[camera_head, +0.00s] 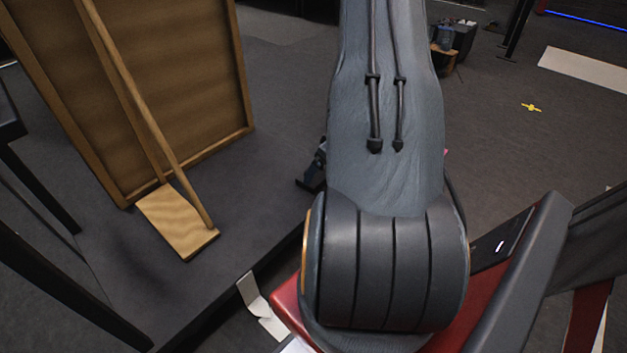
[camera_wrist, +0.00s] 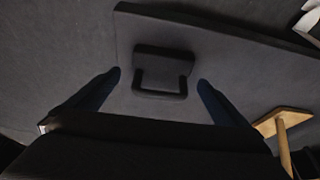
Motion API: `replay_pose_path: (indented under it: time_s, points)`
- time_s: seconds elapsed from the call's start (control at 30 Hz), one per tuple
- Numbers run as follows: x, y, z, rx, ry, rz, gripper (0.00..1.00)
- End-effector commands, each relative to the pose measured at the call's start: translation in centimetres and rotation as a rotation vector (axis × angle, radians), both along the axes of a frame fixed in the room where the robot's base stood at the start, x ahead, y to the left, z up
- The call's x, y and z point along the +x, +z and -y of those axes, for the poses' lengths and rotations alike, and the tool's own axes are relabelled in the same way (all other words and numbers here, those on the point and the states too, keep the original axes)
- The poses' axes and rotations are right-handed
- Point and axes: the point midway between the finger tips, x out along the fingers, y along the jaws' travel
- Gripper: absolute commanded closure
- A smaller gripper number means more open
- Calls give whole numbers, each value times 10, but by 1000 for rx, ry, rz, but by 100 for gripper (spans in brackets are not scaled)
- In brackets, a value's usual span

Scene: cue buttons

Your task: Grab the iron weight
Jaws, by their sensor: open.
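The iron weight (camera_wrist: 165,63) shows in the wrist view as a dark block with a loop handle. It rests on the dark grey platform (camera_wrist: 225,50), near the platform's edge. My gripper (camera_wrist: 160,80) is open, with one finger on each side of the weight's handle in the picture. Both fingers look apart from the weight, and nothing is held between them.
A wooden panel (camera_head: 185,90) with a propped leg and flat foot (camera_head: 178,222) stands on the platform (camera_head: 245,235) at left. The foot also shows at right in the wrist view (camera_wrist: 283,121). Black legs (camera_head: 60,285) stand at far left. White pieces (camera_head: 258,303) lie by the platform edge.

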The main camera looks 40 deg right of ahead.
Motion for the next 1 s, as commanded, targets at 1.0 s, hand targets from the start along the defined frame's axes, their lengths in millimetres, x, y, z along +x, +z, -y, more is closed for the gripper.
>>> replay_pose_path:
  time_s: [1.0]
  points:
    - [24, -50, -6, -1, 0, 0, 24]
